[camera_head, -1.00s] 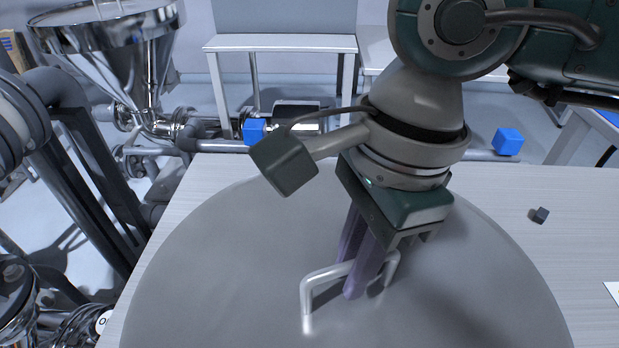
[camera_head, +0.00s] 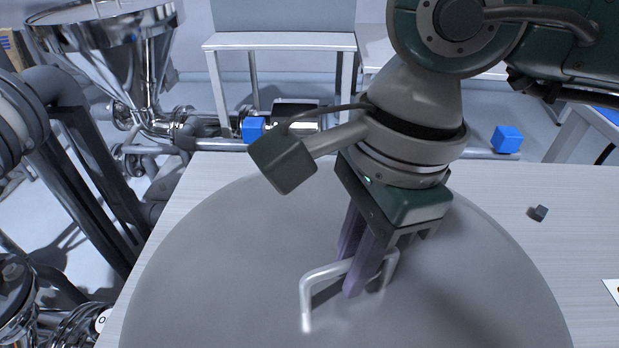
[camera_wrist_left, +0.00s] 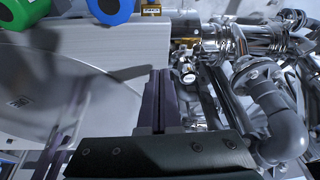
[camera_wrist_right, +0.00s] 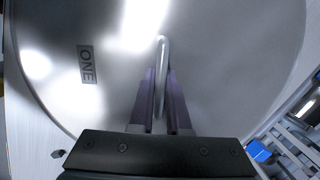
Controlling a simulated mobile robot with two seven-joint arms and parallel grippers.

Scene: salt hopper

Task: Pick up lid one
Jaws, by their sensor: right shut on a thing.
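Lid one is a large round grey metal disc (camera_head: 215,255) that covers much of the table in the head view. Its bent bar handle (camera_head: 307,300) rises from the disc. The right wrist view shows the label "ONE" (camera_wrist_right: 87,64) on the lid. My right gripper (camera_head: 352,278) points down and is shut on the handle, with a purple finger on each side of the bar; the bar also shows between the fingers in the right wrist view (camera_wrist_right: 162,75). My left gripper (camera_wrist_left: 158,100) is shut and empty in the left wrist view, beside the lid's edge (camera_wrist_left: 95,110).
The pale table (camera_head: 205,172) reaches beyond the lid. A small dark cube (camera_head: 538,213) lies at its right. A shiny hopper (camera_head: 105,45) with pipes stands at the left. A blue block (camera_head: 507,139) shows beyond the table, and a white bench (camera_head: 280,41) stands behind.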

